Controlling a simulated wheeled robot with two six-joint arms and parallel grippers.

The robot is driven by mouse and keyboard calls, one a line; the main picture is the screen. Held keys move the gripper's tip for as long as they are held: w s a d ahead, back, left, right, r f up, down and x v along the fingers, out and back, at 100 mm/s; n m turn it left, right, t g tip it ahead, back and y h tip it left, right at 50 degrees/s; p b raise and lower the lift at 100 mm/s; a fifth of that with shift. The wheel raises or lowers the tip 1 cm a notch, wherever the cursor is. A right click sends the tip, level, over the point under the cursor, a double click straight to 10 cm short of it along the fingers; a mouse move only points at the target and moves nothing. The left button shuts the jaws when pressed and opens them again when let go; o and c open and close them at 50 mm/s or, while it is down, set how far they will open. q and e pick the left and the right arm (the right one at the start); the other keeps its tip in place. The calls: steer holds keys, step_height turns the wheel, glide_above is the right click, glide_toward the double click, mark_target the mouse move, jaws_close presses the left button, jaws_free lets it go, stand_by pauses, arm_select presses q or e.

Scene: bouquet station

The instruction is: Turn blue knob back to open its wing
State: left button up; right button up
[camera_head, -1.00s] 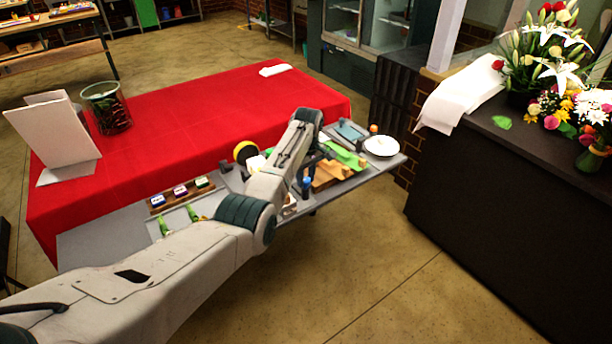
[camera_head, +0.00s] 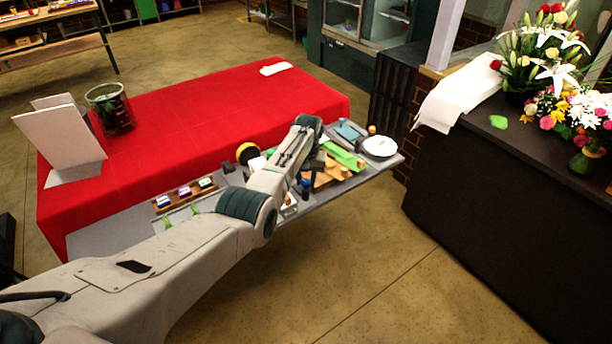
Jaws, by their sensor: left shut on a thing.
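My left arm comes in from the lower left and its wrist bends down over the grey work board (camera_head: 345,186). My left gripper (camera_head: 315,163) is small, dark and partly hidden behind my forearm. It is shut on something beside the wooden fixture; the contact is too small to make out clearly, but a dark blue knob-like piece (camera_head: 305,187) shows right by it. The tan wooden fixture (camera_head: 326,177) has a green piece (camera_head: 343,155) lying over its far side. Which wing belongs to the blue knob, and how far it is turned, I cannot tell. My right gripper is out of view.
A white plate (camera_head: 380,146) sits at the board's right end. A rack with small blocks (camera_head: 184,194) and a yellow-and-black round item (camera_head: 247,153) lie to the left. The red-covered table (camera_head: 190,120) stands behind; a dark counter with flowers is at right.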

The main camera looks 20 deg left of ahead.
arm_select(q)
steer(key=m, duration=0.3)
steer(key=m+p, duration=0.1)
steer(key=shift+w+r, duration=0.1)
steer(key=shift+r, duration=0.15)
steer(key=shift+m+p, duration=0.35)
steer(key=shift+m, duration=1.25)
steer(key=o, duration=1)
steer(key=shift+c, duration=0.2)
steer(key=shift+f, duration=0.15)
